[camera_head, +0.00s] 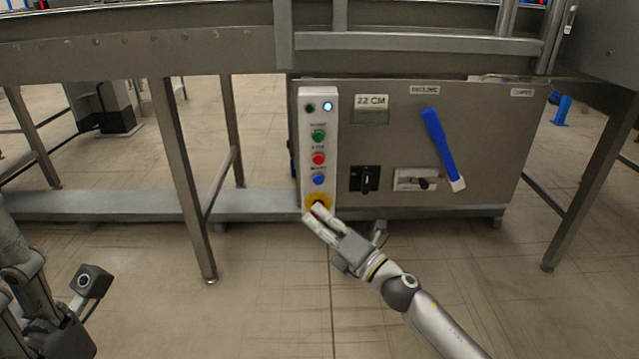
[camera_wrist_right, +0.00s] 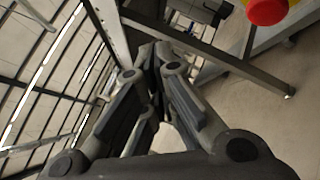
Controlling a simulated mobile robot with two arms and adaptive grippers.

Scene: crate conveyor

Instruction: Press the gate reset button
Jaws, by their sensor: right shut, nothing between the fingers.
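A pale upright button panel (camera_head: 305,135) on the grey cabinet carries a green button (camera_head: 318,136), a red button (camera_head: 318,159) and a blue button (camera_head: 318,180), one below the other. Their small labels are too blurred to read surely. My right gripper (camera_head: 312,212) is shut and empty, its fingertips in front of the panel's lower end, below the blue button. The fingers partly cover a yellow-ringed red stop button (camera_head: 322,200). That red knob shows in the right wrist view (camera_wrist_right: 267,10), right of the shut fingers. My left arm shows at lower left; its fingers are not clear.
The grey cabinet (camera_head: 455,125) bears a "22 CM" sign (camera_head: 371,102), a black rotary switch (camera_head: 364,179), a small latch (camera_head: 415,180) and a blue-handled lever (camera_head: 440,145). The conveyor frame (camera_head: 150,55) runs above, with metal legs (camera_head: 188,180) beside. The floor in front is clear.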

